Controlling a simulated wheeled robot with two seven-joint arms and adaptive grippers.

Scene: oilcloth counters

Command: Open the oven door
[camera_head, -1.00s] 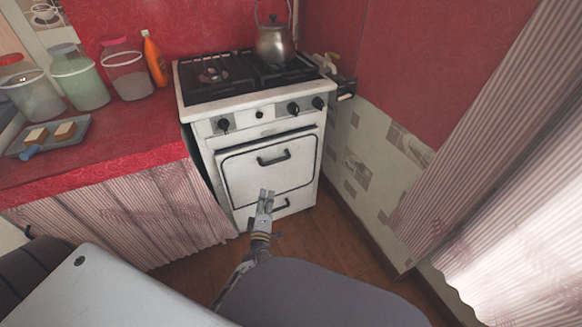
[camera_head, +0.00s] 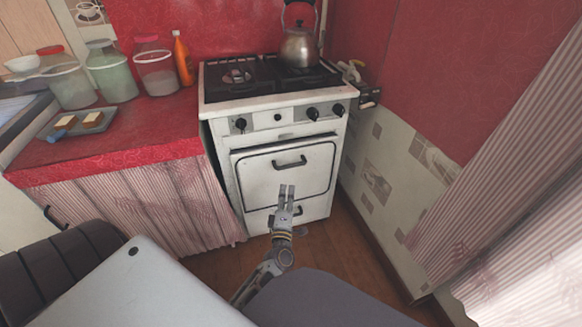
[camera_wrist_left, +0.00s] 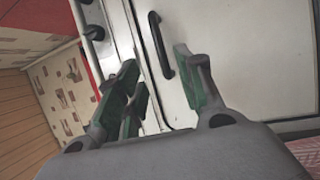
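The white oven door (camera_head: 260,180) is on the front of the stove and looks shut. Its dark bar handle (camera_head: 290,163) runs across the upper part of the door. My left gripper (camera_head: 287,188) is in front of the door, with its fingertips a little below the handle in the head view. In the left wrist view the gripper (camera_wrist_left: 158,80) is open with nothing between its fingers. The handle (camera_wrist_left: 160,45) appears just beyond the fingertips, between them, and the door (camera_wrist_left: 245,50) fills the right side. My right gripper is not in view.
A kettle (camera_head: 299,45) stands on the hob above the knobs. A red counter (camera_head: 150,130) with jars, an orange bottle (camera_head: 183,60) and a small tray (camera_head: 82,124) is left of the stove. A tiled wall (camera_head: 385,180) is close on the right.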

